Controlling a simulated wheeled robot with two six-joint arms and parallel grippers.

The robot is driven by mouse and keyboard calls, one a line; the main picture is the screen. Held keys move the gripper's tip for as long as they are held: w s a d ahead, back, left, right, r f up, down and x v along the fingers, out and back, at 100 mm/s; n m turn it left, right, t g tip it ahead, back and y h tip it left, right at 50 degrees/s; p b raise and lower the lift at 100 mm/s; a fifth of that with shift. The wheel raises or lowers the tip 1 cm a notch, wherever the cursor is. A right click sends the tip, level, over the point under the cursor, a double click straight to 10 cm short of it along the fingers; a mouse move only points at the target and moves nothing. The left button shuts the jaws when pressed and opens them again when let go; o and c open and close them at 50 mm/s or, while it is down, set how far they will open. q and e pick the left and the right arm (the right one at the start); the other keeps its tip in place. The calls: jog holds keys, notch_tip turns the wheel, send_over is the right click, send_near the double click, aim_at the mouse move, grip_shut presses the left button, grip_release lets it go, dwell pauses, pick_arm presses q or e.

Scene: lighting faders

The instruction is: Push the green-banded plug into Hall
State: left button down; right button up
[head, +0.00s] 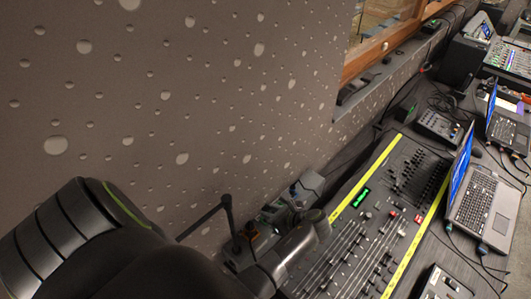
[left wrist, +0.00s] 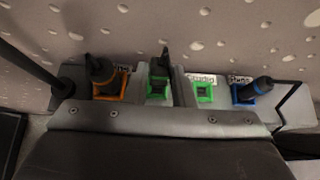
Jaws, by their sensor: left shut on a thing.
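In the left wrist view my left gripper (left wrist: 163,88) is shut on the green-banded plug (left wrist: 160,68), a dark upright plug at the row of sockets. A green-framed socket (left wrist: 158,91) shows around or just behind its lower end. I cannot tell how deep the plug sits. To its right is an empty green-framed socket (left wrist: 204,93) labelled Studio. I cannot read a Hall label. My right gripper is not in view.
In the left wrist view a dark plug stands at the orange-framed socket (left wrist: 109,94) and a blue-banded plug (left wrist: 258,87) at the blue frame. The head view shows a fader desk (head: 345,245), a laptop (head: 477,195) and a speckled wall (head: 200,90) close behind the panel.

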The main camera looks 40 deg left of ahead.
pick_arm(q)
jog(key=shift+f+b, duration=0.3)
jog(key=shift+f, duration=1.15)
dwell(1.2)
dwell(0.5)
jog(key=c, duration=1.1)
grip_release()
jog(key=shift+c, duration=0.2)
jog(key=shift+c, duration=0.3)
jog(key=shift+c, duration=0.8)
